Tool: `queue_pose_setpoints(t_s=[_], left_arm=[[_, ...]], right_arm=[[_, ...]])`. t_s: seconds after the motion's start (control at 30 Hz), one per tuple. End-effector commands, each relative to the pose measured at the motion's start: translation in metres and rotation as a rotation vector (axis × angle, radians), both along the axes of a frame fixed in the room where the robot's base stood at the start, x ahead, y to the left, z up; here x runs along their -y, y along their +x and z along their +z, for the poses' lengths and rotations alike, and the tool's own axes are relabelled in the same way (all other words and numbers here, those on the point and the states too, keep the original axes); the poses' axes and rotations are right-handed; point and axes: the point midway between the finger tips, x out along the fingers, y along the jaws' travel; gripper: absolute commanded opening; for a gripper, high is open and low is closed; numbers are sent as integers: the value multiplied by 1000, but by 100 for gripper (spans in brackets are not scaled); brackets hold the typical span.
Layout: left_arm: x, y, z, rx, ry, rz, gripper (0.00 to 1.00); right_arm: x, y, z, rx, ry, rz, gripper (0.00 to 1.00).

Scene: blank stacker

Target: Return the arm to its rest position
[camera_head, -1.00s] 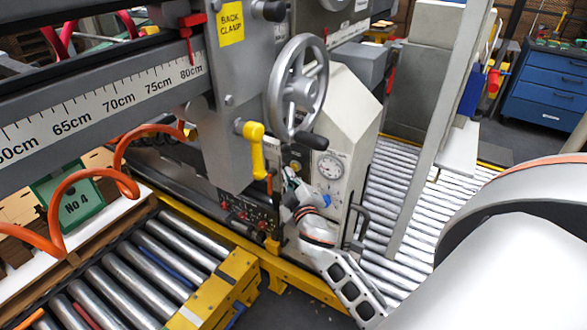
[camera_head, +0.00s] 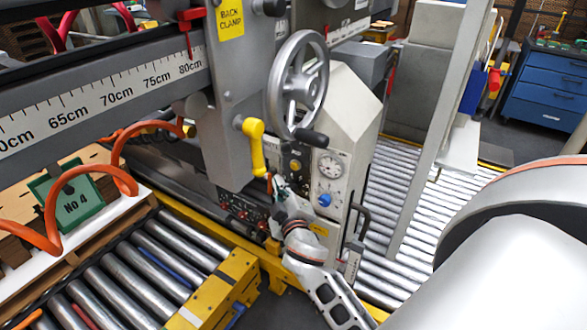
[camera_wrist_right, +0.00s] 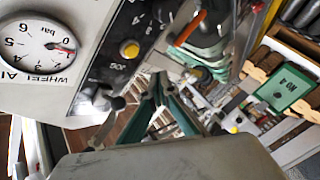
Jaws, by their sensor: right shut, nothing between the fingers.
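My right arm (camera_head: 520,255) comes in from the right in the head view and reaches to the front of the machine's control panel. Its right gripper (camera_head: 277,184) is small there, in front of the panel's left part beside the gauge face. In the right wrist view the two green-edged fingers (camera_wrist_right: 158,92) are together with nothing between them. They point past the panel's edge and look apart from the knobs, though the exact gap is hard to judge. My left gripper is in neither view.
A pressure gauge (camera_head: 330,166), a yellow button (camera_head: 295,165) and a blue knob (camera_head: 324,200) are on the panel. A handwheel (camera_head: 298,85) and a yellow lever (camera_head: 254,147) stand close above the gripper. Rollers (camera_head: 400,195) lie behind; a yellow frame (camera_head: 215,290) lies in front.

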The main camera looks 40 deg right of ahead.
Motion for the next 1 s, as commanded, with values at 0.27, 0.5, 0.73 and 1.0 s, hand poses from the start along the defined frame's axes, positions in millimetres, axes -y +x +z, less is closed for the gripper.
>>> queue_pose_setpoints(t_s=[0.27, 0.5, 0.73, 1.0], left_arm=[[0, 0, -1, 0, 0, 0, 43], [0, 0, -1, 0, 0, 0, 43], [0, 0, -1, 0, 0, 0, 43], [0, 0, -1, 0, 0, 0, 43]], right_arm=[[-3, -1, 0, 0, 0, 0, 0], [-3, -1, 0, 0, 0, 0, 0], [-11, -8, -17, -24, 28, 28, 0], [-78, -86, -136, -209, 298, 226, 0]])
